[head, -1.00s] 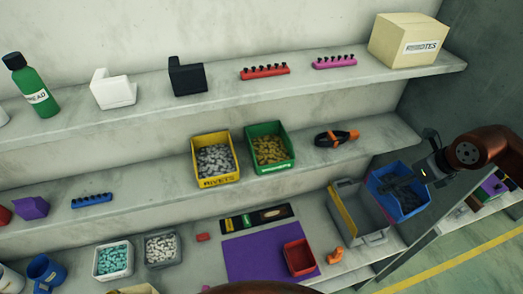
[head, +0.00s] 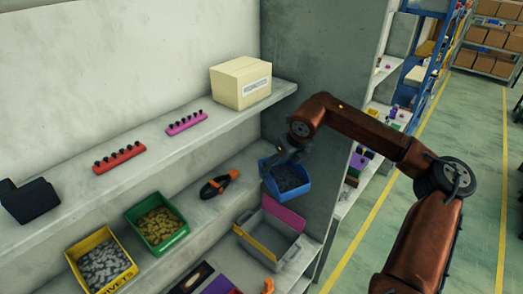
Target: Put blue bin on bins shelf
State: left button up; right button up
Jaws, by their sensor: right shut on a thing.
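The blue bin (head: 294,195) holds dark grey pieces. My right gripper (head: 283,157) is shut on its back edge and holds it in the air, roughly level. The bin is near the right end of the middle shelf (head: 214,217), above and behind the grey box in the picture. On that shelf stand a yellow bin (head: 122,283) with grey pieces and a green bin (head: 168,246) with tan pieces. Bare shelf lies between the green bin and the blue bin, apart from a black and orange tool. My left gripper is not in view.
The black and orange tool (head: 219,184) lies on the middle shelf. A grey open box (head: 283,252) stands on the lower shelf below the bin. The upper shelf holds a cardboard box (head: 240,84) and red and pink peg strips. A grey side wall (head: 335,120) is close right.

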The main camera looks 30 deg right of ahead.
jog(key=w+p, duration=0.1)
jog(key=w, duration=0.2)
jog(key=w+p, duration=0.1)
jog(key=w, duration=0.2)
jog(key=w+p, duration=0.1)
jog(key=w, duration=0.2)
jog(key=shift+w+d+r, duration=0.1)
jog(key=shift+d+r, duration=0.05)
jog(key=shift+d, duration=0.2)
jog(key=w, duration=0.1)
jog(key=w+p, duration=0.1)
jog(key=shift+w+d+f, duration=0.15)
jog(key=shift+w+f, duration=0.25)
jog(key=shift+f+p, duration=0.35)
jog(key=shift+s, duration=0.1)
jog(key=shift+f, duration=0.15)
jog(key=o, duration=1.6)
jog(key=shift+f, duration=0.15)
jog(key=shift+c, duration=0.2)
jog(key=o, duration=0.3)
jog(key=shift+s, duration=0.1)
jog(key=shift+o, duration=0.2)
